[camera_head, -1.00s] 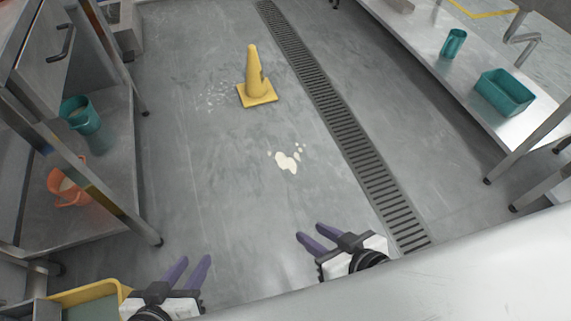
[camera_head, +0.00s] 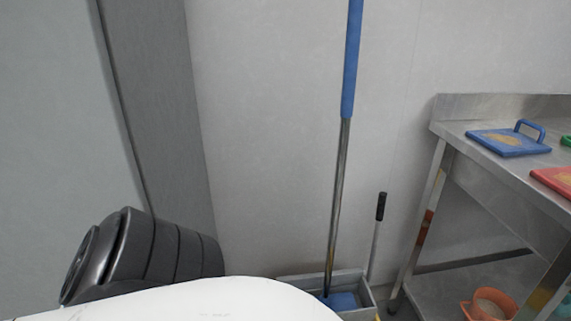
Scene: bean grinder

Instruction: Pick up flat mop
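A tall mop with a blue upper handle (camera_head: 351,60) and a grey metal shaft (camera_head: 338,190) stands nearly upright near the wall. Its blue head (camera_head: 341,300) is low down in a grey box-like holder (camera_head: 357,283). The full shape of the head is partly hidden. A shorter tool with a black grip (camera_head: 380,206) stands in or behind the same holder to the right. Neither of my grippers shows in the head view now.
A steel table (camera_head: 455,135) stands at the right, with a blue board with a handle (camera_head: 508,141) and a red board (camera_head: 556,180) on top. An orange jug (camera_head: 488,304) is on its lower shelf. A black ribbed bin-like object (camera_head: 150,255) stands at the left, by a grey panel (camera_head: 150,100).

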